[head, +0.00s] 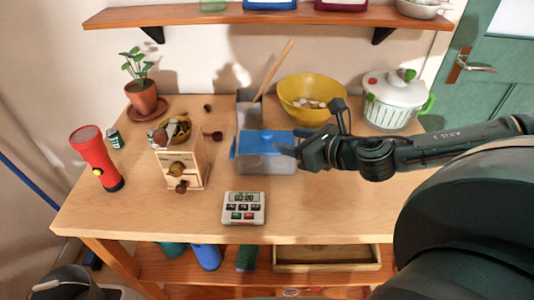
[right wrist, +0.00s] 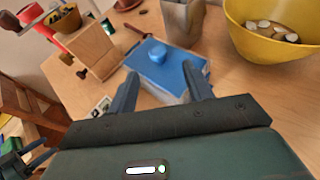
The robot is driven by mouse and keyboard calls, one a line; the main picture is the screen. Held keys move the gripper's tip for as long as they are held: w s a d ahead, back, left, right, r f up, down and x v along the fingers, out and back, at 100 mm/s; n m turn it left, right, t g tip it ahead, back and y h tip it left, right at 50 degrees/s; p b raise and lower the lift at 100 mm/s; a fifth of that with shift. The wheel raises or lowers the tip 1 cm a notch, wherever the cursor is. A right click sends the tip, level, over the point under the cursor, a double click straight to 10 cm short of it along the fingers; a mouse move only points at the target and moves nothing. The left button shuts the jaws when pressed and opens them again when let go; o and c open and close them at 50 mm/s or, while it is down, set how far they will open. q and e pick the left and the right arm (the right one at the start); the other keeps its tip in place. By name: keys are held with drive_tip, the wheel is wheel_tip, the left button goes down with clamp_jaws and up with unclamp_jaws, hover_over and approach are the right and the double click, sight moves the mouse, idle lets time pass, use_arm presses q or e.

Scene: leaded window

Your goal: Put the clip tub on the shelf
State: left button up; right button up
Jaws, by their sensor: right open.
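A clear tub with a blue lid (head: 262,142), which I take for the clip tub, stands on the table near its middle. My right gripper (head: 298,152) comes in from the right, at the tub's right side. In the right wrist view its two fingers (right wrist: 162,92) are apart, with the blue lid and its round knob (right wrist: 157,54) just beyond and between them. I cannot tell whether the fingers touch the tub. A wooden wall shelf (head: 270,17) runs above the table.
A grey container with a wooden stick (head: 249,108) stands right behind the tub. A yellow bowl (head: 310,95) and white spinner (head: 393,103) are behind right. A wooden grinder (head: 182,168) is left, a timer (head: 244,208) in front. The wall shelf holds several containers and a bowl (head: 422,9).

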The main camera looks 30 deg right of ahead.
sight(270, 135)
drive_tip(key=p+x, duration=0.1)
drive_tip(key=x, duration=0.2)
drive_tip(key=shift+w+a, duration=0.1)
drive_tip(key=shift+w, duration=0.05)
drive_tip(key=p+x, duration=0.1)
drive_tip(key=x, duration=0.3)
drive_tip(key=shift+w+a+r, duration=0.1)
drive_tip(key=shift+w+a, duration=0.05)
drive_tip(key=shift+w, duration=0.05)
drive_tip(key=shift+w+a+f+p, duration=0.1)
drive_tip(key=shift+w+f+p, duration=0.2)
drive_tip(key=shift+w, duration=0.1)
drive_tip(key=shift+c, duration=0.4)
clamp_jaws()
